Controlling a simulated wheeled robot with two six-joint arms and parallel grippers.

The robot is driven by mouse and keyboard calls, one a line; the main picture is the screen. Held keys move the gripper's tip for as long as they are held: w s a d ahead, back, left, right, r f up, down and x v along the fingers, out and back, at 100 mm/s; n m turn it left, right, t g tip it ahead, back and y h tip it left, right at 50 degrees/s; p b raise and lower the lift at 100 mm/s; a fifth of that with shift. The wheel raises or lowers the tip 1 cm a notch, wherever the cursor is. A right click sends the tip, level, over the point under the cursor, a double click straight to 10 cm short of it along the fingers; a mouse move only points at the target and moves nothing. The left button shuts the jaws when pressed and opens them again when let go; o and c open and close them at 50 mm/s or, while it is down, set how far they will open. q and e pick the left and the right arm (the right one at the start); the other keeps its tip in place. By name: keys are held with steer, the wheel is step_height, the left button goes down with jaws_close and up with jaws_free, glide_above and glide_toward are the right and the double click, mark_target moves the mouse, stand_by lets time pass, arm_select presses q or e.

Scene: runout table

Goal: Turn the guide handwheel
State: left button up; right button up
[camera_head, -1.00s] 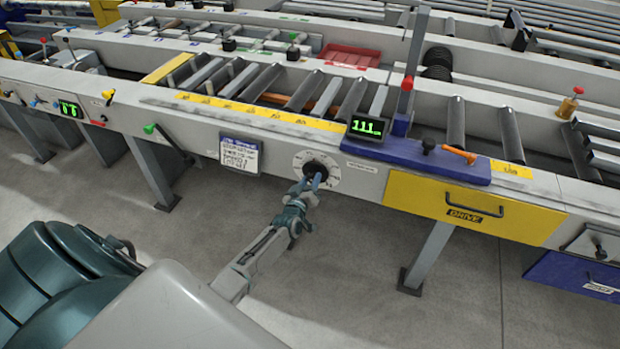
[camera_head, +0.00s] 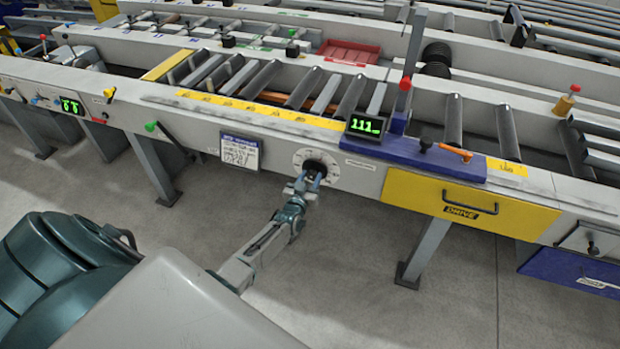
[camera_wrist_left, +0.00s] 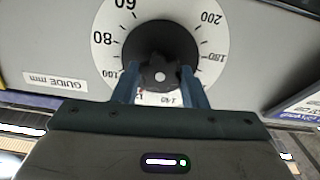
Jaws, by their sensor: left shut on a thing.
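The guide handwheel is a black knob (camera_head: 314,165) on a white numbered dial (camera_head: 333,176) on the table's front face. In the left wrist view the knob (camera_wrist_left: 160,50) sits in the middle of the dial (camera_wrist_left: 103,52), whose numbers appear upside down. My left gripper (camera_head: 310,179) reaches it from below and in front. Its two blue fingers (camera_wrist_left: 160,82) are shut on the knob, one on each side. A "GUIDE mm" label (camera_wrist_left: 56,82) is beside the dial. A green display (camera_head: 367,126) above reads 111. My right gripper is not in view.
A hanging sign (camera_head: 240,151) is left of the dial. A blue carriage (camera_head: 420,158) with an orange lever (camera_head: 456,153) is on top. A yellow drive drawer (camera_head: 462,206) is to the right. The floor in front is clear.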

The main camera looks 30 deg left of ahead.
arm_select(q)
steer(key=o, duration=1)
steer(key=shift+c, duration=0.2)
steer(key=shift+s, duration=0.15)
steer(key=p+v, duration=0.1)
steer(key=v, duration=0.9)
steer(key=shift+s+d, duration=0.2)
steer(key=shift+s, duration=0.05)
